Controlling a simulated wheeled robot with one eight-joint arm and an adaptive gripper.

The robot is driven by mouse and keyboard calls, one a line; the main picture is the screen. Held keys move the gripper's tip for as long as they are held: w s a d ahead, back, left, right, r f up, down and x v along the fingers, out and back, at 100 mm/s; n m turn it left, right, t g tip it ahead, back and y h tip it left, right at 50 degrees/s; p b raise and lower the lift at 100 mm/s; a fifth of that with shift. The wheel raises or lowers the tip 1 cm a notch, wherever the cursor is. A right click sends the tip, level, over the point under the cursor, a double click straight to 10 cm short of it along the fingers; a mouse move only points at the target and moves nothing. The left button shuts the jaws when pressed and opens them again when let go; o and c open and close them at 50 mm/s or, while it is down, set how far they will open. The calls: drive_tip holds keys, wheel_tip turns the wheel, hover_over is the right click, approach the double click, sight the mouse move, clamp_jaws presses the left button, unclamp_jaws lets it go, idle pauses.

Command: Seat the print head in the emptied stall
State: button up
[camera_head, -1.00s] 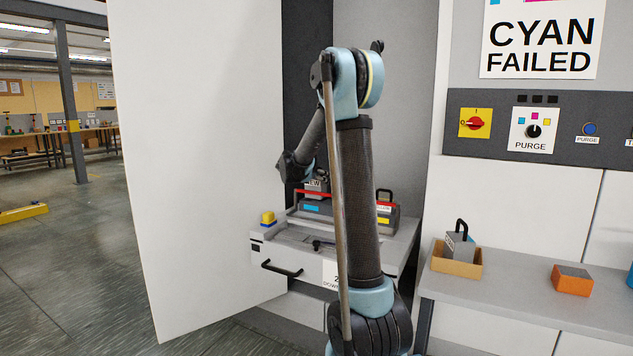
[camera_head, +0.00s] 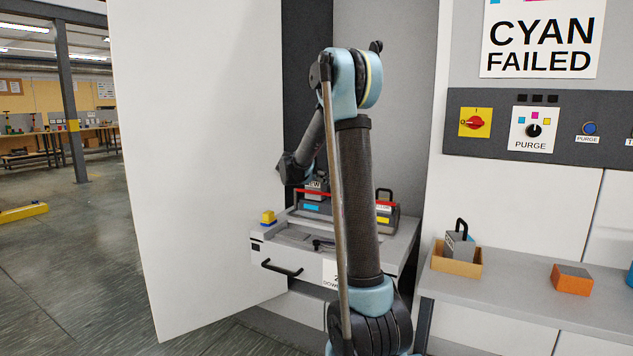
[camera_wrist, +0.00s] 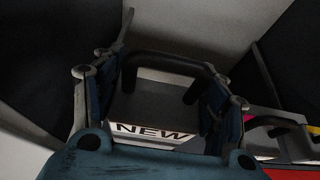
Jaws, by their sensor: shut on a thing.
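The print head (camera_wrist: 150,112) is a grey block with a black loop handle (camera_wrist: 168,62) and a "NEW" label. My gripper (camera_wrist: 165,75) is shut on it at the handle. In the head view the print head (camera_head: 316,185) shows just above the cyan-marked stall (camera_head: 311,208), behind a red bar (camera_head: 318,194). My arm hides much of it and the gripper tips. I cannot tell whether its underside touches the stall floor. Another print head (camera_head: 385,214), with a yellow mark and black handle, sits to its right, partly behind my arm.
A white door (camera_head: 200,150) stands open at left. On the right shelf are a tan box (camera_head: 457,268) with a grey head and an orange block (camera_head: 572,280).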

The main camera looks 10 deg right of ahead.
sight(317, 187)
drive_tip(key=shift+f, duration=1.95)
drive_tip(key=shift+r, duration=0.3)
drive_tip(key=shift+r, duration=1.85)
drive_tip(key=shift+f, duration=2.1)
idle(0.9)
drive_tip(key=o, duration=1.5)
